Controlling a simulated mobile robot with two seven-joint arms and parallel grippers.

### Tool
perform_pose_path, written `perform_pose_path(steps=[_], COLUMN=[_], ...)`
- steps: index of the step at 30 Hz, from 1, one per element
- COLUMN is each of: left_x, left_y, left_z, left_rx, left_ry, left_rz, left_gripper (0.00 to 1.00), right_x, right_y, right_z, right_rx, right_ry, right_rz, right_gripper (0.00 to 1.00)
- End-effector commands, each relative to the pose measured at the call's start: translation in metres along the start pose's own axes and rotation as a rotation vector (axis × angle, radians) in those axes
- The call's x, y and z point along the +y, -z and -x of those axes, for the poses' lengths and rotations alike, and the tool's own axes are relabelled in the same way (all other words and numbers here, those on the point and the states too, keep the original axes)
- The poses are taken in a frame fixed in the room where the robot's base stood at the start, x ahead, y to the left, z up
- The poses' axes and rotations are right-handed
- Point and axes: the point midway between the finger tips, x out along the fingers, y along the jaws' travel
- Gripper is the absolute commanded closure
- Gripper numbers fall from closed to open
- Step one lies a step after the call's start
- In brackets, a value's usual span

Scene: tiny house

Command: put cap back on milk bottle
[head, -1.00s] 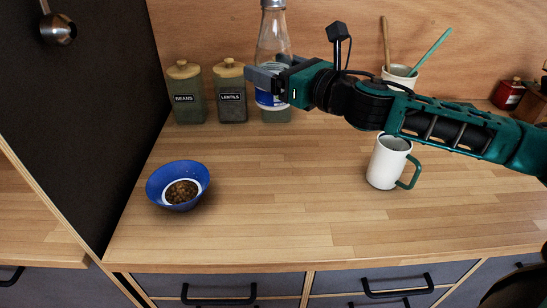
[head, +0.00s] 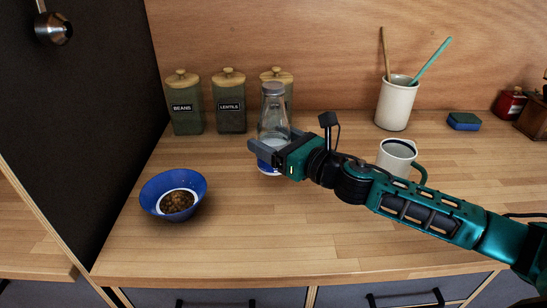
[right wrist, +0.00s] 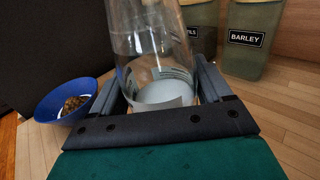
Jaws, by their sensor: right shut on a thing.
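The clear glass milk bottle (head: 274,125) is upright over the counter, in front of the canisters, with a blue label low down. A pale grey top that looks like the cap (head: 272,88) sits on its neck; I cannot tell how firmly. No loose cap shows. My right gripper (head: 268,150) is shut around the bottle's lower body. In the right wrist view the bottle (right wrist: 150,50) stands between the two fingers, with its top out of frame. I cannot tell whether its base touches the counter. My left gripper is not in view.
A blue bowl (head: 150,190) of brown food stands at left. Canisters of beans (head: 186,120) and lentils (head: 231,120) and a third one line the wall. A white mug (head: 394,155) is behind my right arm, with a utensil crock (head: 395,108) beyond. The front middle counter is clear.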

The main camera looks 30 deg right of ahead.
Motion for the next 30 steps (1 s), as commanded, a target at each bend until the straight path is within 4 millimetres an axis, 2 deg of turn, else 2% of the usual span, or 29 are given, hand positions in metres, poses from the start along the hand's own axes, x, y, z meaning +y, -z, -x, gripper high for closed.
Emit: perform_pose_path(steps=[2,9,12,25,26,30], left_x=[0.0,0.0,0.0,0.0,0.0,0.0], left_y=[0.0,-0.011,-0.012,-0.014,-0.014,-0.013], left_z=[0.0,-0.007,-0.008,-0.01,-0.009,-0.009], left_rx=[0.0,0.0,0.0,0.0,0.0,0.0], left_ry=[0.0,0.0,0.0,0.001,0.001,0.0], left_rz=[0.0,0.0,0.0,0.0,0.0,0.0], left_gripper=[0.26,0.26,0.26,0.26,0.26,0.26], right_x=[0.0,0.0,0.0,0.0,0.0,0.0], right_y=[-0.002,0.032,0.04,0.045,0.046,0.046], right_z=[0.0,0.0,0.0,0.0,0.0,0.0], right_rx=[-0.005,-0.004,-0.004,-0.004,0.0,0.001], right_ry=[-0.001,0.001,0.0,0.0,0.0,0.0], right_rz=[0.001,-0.003,-0.001,0.002,0.001,0.0], right_gripper=[1.0,1.0,1.0,1.0,0.2,0.07])
